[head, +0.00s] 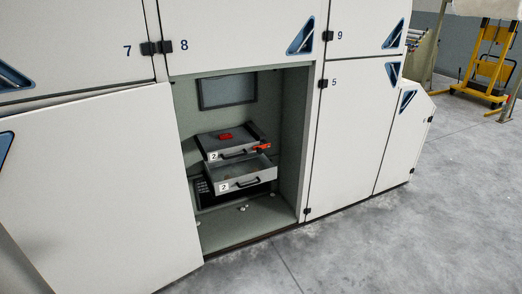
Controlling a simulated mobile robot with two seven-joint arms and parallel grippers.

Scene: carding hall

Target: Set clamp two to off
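An open compartment (293,150) in the white machine front holds two stacked grey units, each with a white label "2" and a dark handle. The upper unit (240,154) has a red part (226,137) on its top and an orange-red lever-like piece (262,147) at its right front corner. The lower unit (247,180) looks like an open drawer pulled forward. I cannot tell for sure which red part is clamp two, or its setting. Neither of my grippers is in view.
A large white door panel (95,190) stands at the compartment's left. Closed panels marked 7, 8, 9 and 5 (350,140) surround it. The grey floor (400,240) in front and right is clear. A yellow trolley (490,65) stands at the far right.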

